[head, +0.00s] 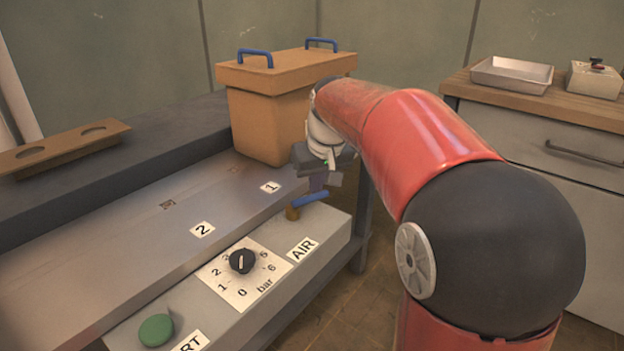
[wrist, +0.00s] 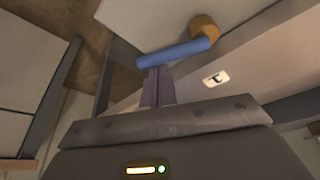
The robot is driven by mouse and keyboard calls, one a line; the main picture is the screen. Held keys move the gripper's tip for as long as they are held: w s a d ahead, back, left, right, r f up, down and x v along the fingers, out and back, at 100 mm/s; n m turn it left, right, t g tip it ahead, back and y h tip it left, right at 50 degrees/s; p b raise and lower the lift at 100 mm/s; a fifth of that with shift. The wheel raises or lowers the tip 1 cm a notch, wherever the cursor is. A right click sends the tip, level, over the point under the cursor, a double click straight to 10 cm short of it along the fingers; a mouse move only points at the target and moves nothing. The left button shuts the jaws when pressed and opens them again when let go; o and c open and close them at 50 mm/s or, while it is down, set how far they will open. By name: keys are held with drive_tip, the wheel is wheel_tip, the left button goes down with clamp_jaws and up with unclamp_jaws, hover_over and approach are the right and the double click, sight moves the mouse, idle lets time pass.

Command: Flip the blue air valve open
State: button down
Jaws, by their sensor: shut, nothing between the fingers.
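The blue air valve lever (head: 311,199) sits on the far end of the grey control panel (head: 337,228), beyond the AIR label (head: 302,249). It extends to the right from its brass pivot (head: 292,213), across the panel. In the wrist view the blue lever (wrist: 178,53) and brass pivot (wrist: 204,26) are at the top. My gripper (head: 318,186) is shut and empty, right by the lever. In the wrist view its fingertips (wrist: 156,72) end at the lever's edge, near its free end. I cannot tell whether they touch it.
The panel also has a black pressure knob (head: 242,261) and a green button (head: 156,330). An orange-brown box (head: 264,120) with blue handles stands behind on the bench. A metal tray (head: 512,75) lies on the cabinet at right. Floor shows between bench and cabinet.

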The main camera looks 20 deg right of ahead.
sight(319, 226)
drive_tip(key=s+m, duration=0.1)
drive_tip(key=m, duration=0.1)
drive_tip(key=s+m+h, duration=0.1)
drive_tip(key=shift+d+m, duration=0.15)
drive_tip(key=shift+m, duration=0.25)
drive_tip(key=s+m+h, duration=0.1)
drive_tip(key=m, duration=0.1)
drive_tip(key=shift+s+m, duration=0.2)
drive_tip(key=shift+m, duration=0.1)
drive_tip(key=shift+s+a, duration=0.3)
drive_tip(key=shift+s, duration=0.3)
drive_tip(key=shift+s+a+b, duration=0.35)
drive_tip(key=shift+s+a, duration=0.05)
drive_tip(key=shift+s, duration=0.2)
drive_tip(key=shift+s+a, duration=0.1)
drive_tip(key=shift+s, duration=0.05)
drive_tip(key=d, duration=0.1)
drive_tip(key=w+d+r+p, duration=0.1)
drive_tip(key=w+d, duration=0.1)
drive_tip(key=shift+w+r+p, duration=0.25)
drive_tip(key=shift+r+p, duration=0.05)
drive_tip(key=shift+p, duration=0.1)
drive_tip(key=w+a+v, duration=0.1)
drive_tip(key=v, duration=0.8)
drive_tip(key=shift+a+p, duration=0.2)
drive_tip(key=shift+p, duration=0.1)
drive_tip(key=shift+r, duration=0.1)
